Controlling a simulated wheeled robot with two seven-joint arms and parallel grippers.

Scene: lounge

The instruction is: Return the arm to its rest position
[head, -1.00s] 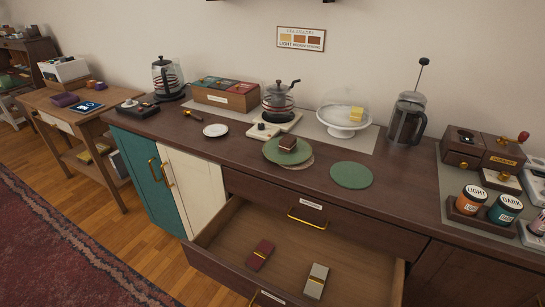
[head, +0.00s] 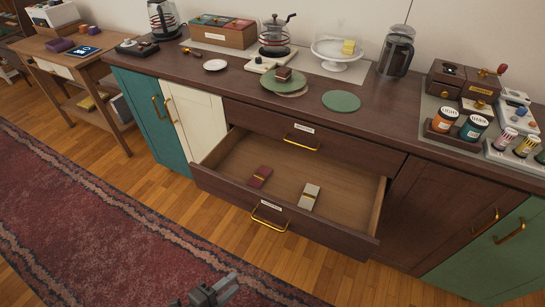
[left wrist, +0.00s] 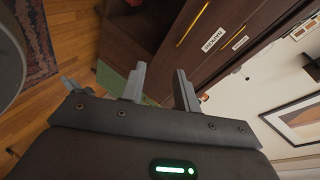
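My left gripper (head: 212,292) shows at the bottom edge of the head view, low over the floor and rug edge, in front of the cabinet and apart from it. In the left wrist view its two grey fingers (left wrist: 160,88) stand apart with nothing between them. Most of the left arm is out of the picture. My right gripper is in neither view.
The open drawer (head: 340,202) juts out from the dark cabinet, with a dark red packet (head: 260,176) and a pale packet (head: 309,196) inside. The counter (head: 400,125) above carries jars, plates and kettles. Floor (head: 150,190) and red rug (head: 70,215) in front look clear.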

